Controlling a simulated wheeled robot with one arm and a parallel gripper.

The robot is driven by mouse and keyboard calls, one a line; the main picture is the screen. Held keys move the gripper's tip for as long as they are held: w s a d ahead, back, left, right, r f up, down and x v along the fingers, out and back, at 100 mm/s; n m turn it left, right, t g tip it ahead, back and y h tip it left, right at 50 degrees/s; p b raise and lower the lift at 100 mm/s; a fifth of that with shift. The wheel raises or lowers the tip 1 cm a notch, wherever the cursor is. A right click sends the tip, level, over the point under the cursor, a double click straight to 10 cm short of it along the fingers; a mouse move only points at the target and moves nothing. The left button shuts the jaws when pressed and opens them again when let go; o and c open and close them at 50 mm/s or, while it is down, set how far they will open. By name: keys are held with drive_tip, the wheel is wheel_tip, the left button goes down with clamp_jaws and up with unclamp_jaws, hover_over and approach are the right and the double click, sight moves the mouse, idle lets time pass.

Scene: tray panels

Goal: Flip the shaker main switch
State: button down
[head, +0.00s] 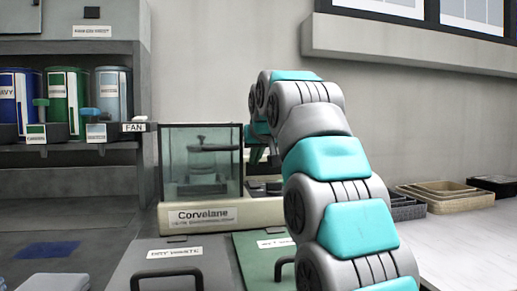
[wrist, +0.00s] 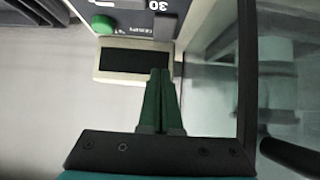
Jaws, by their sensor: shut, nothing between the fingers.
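My gripper (wrist: 160,72) is shut and empty, its two dark green fingers pressed together. In the wrist view its tips reach a pale-framed dark rectangular panel (wrist: 136,61) on the machine; I cannot tell whether they touch it. A round green knob (wrist: 103,24) sits up and left of the tips, beside a dark face with a "30" marking. I cannot tell which part is the main switch. In the head view the machine labelled Corvelane (head: 202,216) has a glass case (head: 201,162) with a metal vessel inside. My arm hides much of the machine's right side.
The case's glass wall (wrist: 205,95) stands close on the right of my fingers in the wrist view. Shelved canisters (head: 67,92) stand at left, and woven trays (head: 440,195) lie at right. Two handled lids (head: 165,262) are in front. The pale counter (head: 470,240) is mostly clear.

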sight(254, 183)
drive_tip(key=shift+w+a+f+b, duration=0.1)
drive_tip(key=shift+w+f+b, duration=0.1)
drive_tip(key=shift+f, duration=0.85)
drive_tip(key=shift+w+a+f+b, duration=0.1)
drive_tip(key=shift+w+f, duration=0.1)
drive_tip(key=shift+f, duration=0.85)
drive_tip(key=shift+w+p, duration=0.15)
drive_tip(key=shift+p, duration=0.5)
drive_tip(key=shift+g+p, duration=0.3)
drive_tip(key=shift+f, duration=0.2)
drive_tip(key=shift+w, duration=0.1)
drive_tip(key=shift+w+a+r+p, duration=0.1)
drive_tip(key=shift+w+r+p, duration=0.25)
drive_tip(key=shift+w, duration=0.1)
drive_tip(key=shift+w+a+f, duration=0.1)
drive_tip(key=shift+w, duration=0.1)
